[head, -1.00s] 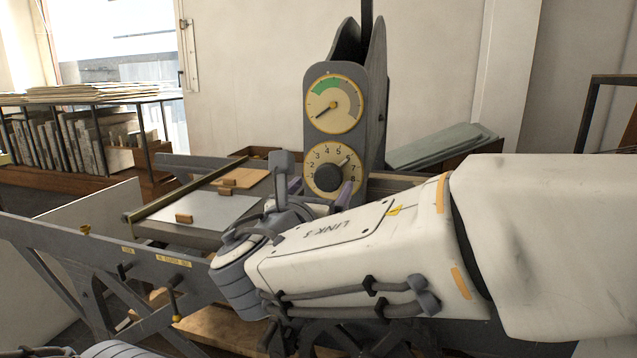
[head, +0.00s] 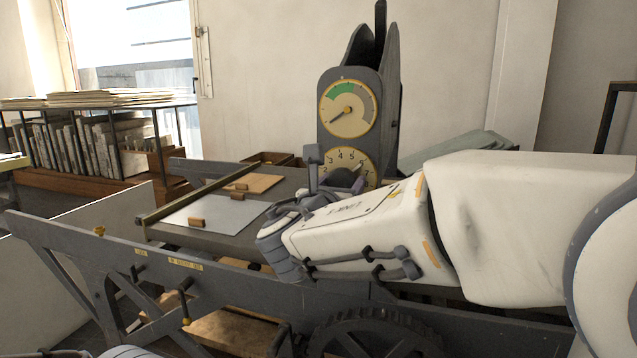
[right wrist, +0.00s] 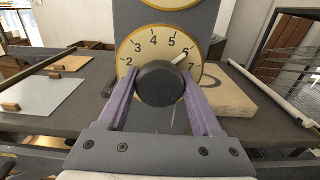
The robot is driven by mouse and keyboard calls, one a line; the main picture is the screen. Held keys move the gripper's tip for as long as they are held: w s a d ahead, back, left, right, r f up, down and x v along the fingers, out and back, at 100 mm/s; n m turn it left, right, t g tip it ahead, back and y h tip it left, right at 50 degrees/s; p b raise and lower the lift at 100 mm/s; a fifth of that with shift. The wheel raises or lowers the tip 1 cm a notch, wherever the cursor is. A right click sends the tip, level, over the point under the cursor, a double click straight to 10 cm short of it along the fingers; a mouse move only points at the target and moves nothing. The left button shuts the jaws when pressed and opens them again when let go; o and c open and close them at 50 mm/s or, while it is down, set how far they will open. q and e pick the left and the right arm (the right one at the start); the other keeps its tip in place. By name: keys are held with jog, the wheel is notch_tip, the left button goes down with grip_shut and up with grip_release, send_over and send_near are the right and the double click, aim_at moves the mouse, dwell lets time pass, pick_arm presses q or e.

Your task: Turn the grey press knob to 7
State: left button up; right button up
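The grey press knob (right wrist: 160,83) is a dark round knob on a cream dial (right wrist: 127,72) numbered around its rim. Its white pointer points at about 6. In the head view the dial (head: 343,156) sits low on the grey press column, and my right arm and gripper partly hide the knob. My right gripper (right wrist: 160,82) has two purple fingers spread one on each side of the knob. It looks open, with the knob in line between the fingertips; I cannot tell whether they touch it. My left gripper is not in view.
A gauge with a green sector (head: 347,108) sits above the dial. The press bed (head: 160,232) holds a pale plate (head: 212,215) and small wooden blocks. A shelf with upright slabs (head: 95,145) stands at the back left. My right arm crosses in front of the press.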

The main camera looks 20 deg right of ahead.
jog(key=shift+f+m+b, duration=0.25)
jog(key=shift+m+b, duration=1.25)
jog(key=shift+b, duration=0.6)
jog(key=m+b, duration=0.2)
jog(key=shift+b, duration=0.3)
jog(key=shift+r+m+b, duration=0.15)
jog(key=shift+m+b, duration=0.2)
jog(key=shift+m, duration=0.15)
jog(key=o, duration=1.3)
jog(key=shift+r, duration=0.1)
jog(key=shift+o, duration=0.2)
